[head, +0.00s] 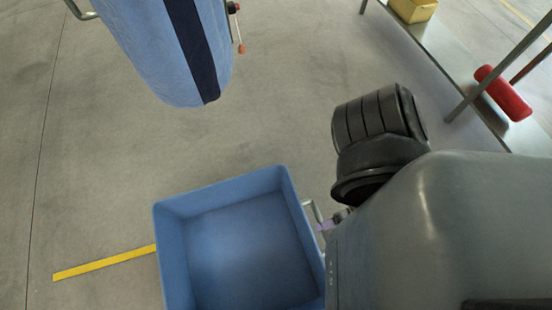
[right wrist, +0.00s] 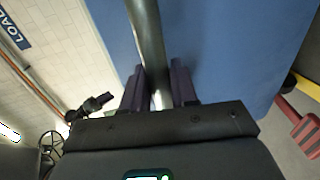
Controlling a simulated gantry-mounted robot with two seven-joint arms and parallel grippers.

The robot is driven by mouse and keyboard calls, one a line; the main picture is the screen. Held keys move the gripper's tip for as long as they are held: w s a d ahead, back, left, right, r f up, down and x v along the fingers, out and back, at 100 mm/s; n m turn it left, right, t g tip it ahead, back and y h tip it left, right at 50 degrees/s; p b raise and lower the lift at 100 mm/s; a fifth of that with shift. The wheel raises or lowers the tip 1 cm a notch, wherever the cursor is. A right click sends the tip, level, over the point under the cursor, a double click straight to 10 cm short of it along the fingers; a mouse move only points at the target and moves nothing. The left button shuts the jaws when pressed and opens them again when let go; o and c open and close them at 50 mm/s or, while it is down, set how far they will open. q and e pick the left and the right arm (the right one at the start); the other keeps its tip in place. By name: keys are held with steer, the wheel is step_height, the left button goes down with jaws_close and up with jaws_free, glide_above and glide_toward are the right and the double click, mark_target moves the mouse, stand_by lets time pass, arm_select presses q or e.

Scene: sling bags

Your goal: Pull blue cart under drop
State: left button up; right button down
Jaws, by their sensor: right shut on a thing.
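The blue cart (head: 245,250) is an empty open-topped tub at the bottom middle of the head view. Its blue wall (right wrist: 225,40) fills much of the right wrist view. My right gripper (right wrist: 159,88) is shut on the cart's grey metal handle (right wrist: 148,35), which runs between its two dark fingers. In the head view the handle (head: 313,211) shows at the cart's right side, and my right arm hides most of the gripper. A blue sling bag (head: 165,45) with a dark stripe hangs at the top, apart from the cart. My left gripper is not in view.
A yellow floor line (head: 105,263) runs up to the cart's left side. A metal bench (head: 440,50) at the upper right carries a yellow bin (head: 412,10) and a red roll (head: 502,93). The floor between bag and cart is clear.

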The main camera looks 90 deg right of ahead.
steer(key=c, duration=1)
jaws_free()
steer(key=shift+d, duration=0.1)
steer(key=b+v, duration=0.1)
steer(key=v, duration=1)
steer(key=shift+r, duration=0.1)
